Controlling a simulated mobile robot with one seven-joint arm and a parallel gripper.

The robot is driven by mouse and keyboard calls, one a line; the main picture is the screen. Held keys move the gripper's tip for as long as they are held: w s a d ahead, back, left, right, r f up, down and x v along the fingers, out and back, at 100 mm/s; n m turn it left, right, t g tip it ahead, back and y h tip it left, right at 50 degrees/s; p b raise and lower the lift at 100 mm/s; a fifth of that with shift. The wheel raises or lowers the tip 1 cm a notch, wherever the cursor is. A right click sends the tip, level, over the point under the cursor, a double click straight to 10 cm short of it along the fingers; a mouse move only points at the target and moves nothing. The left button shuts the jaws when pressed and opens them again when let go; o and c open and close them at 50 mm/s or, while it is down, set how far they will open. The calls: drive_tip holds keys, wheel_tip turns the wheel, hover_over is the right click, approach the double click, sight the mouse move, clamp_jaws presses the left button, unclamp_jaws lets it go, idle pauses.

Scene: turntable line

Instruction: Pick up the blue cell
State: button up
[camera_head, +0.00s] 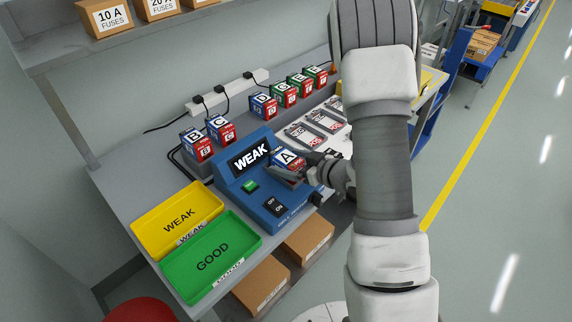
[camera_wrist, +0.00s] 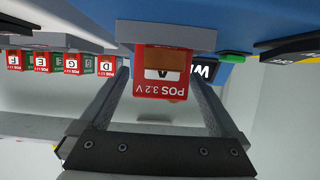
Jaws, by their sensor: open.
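The cell marked A (camera_head: 286,158), with a blue top and red lower part, sits at the blue tester (camera_head: 238,186), whose screen reads WEAK. In the wrist view this cell (camera_wrist: 160,83) shows its red POS 3.2 V face, upside down, between my fingers with a gap on each side. My gripper (camera_head: 297,173) is open at the cell, and its fingers (camera_wrist: 160,85) partly cover it in the head view. Other blue-topped cells are B (camera_head: 196,144) and C (camera_head: 220,130), on the bench behind the tester, and D (camera_head: 263,106), in the back row.
Green-topped cells (camera_head: 300,86) stand beside D. A yellow WEAK tray (camera_head: 148,225) and a green GOOD tray (camera_head: 178,281) lie left of the tester. A white power strip (camera_head: 228,93) with black cables runs behind.

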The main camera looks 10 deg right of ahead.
drive_tip(key=shift+x, duration=0.75)
clamp_jaws()
